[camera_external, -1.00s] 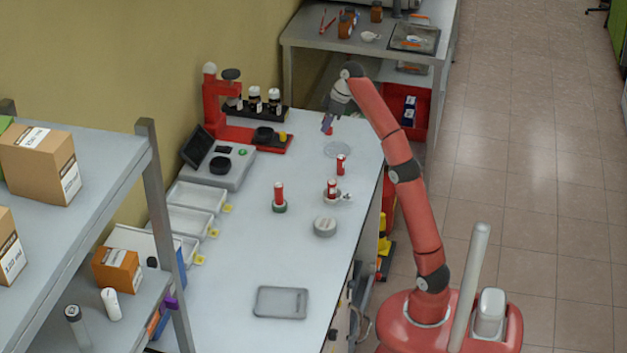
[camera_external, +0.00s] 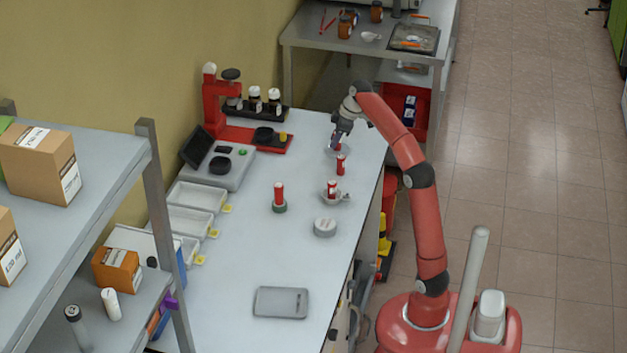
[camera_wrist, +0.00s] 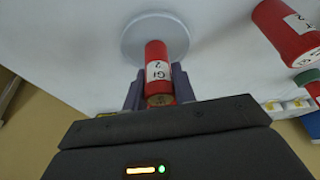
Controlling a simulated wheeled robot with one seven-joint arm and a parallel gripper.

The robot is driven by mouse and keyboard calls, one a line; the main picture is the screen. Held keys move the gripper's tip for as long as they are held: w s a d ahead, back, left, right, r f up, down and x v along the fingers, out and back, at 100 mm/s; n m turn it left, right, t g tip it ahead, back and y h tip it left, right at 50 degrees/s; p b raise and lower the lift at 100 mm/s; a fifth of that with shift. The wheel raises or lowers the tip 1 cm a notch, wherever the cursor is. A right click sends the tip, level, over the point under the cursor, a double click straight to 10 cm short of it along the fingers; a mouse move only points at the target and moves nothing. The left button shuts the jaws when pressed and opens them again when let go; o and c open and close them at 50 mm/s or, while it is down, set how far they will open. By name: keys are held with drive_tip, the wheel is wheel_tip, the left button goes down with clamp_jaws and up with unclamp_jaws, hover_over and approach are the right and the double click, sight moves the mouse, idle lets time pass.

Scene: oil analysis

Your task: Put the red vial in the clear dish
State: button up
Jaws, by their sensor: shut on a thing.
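My gripper (camera_external: 336,141) is shut on a red vial, which shows clearly in the wrist view (camera_wrist: 157,70) between the fingers, with a white label. The vial's far end overlaps the round clear dish (camera_wrist: 182,35); I cannot tell whether it touches the dish or hangs just above it. In the external view the gripper is over the dish (camera_external: 328,151) and covers much of it. Another red vial (camera_external: 341,165) stands close by on the bench, at the upper right in the wrist view (camera_wrist: 284,30).
More red vials stand nearer the camera, one in a white holder (camera_external: 332,188) and one on a green base (camera_external: 279,193). A round grey lid-like piece (camera_external: 325,228) and a grey tray (camera_external: 281,302) lie nearer. A red stand (camera_external: 222,105) is left. The front bench (camera_external: 235,300) has free room.

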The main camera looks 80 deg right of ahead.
drive_tip(key=o, duration=0.9)
drive_tip(key=shift+f, duration=0.15)
drive_tip(key=shift+o, duration=0.2)
drive_tip(key=p+v, duration=0.1)
drive_tip(key=v, duration=0.6)
drive_tip(key=shift+r+p, duration=0.4)
drive_tip(key=shift+s, duration=0.2)
